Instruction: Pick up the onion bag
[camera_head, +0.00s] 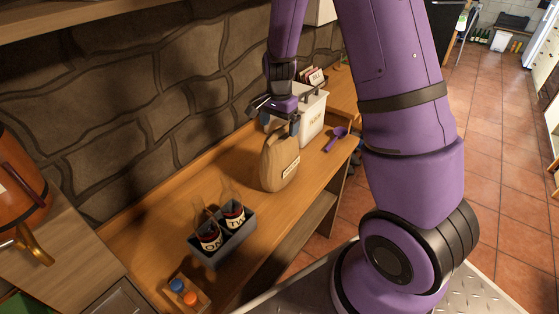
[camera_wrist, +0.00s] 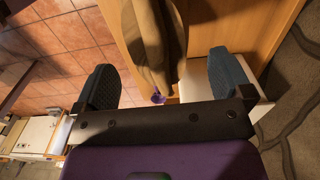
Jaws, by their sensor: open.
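The onion bag (camera_head: 280,165) is a brown sack with a small pale label, standing upright on the wooden counter. My gripper (camera_head: 277,115) is open, pointing down at the top of the bag. In the wrist view the bag (camera_wrist: 153,40) appears between my two spread fingers (camera_wrist: 163,75), with room on both sides. Whether a finger touches the bag cannot be told. The bag's top is partly hidden by my gripper in the head view.
A white bin (camera_head: 313,118) stands just behind the bag, with a purple scoop (camera_head: 336,138) beside it. A grey caddy (camera_head: 222,245) with two bottles stands in front. A small wooden block with blue and orange-red tops (camera_head: 184,292) is nearer. A stone wall (camera_head: 130,110) runs along the counter's left.

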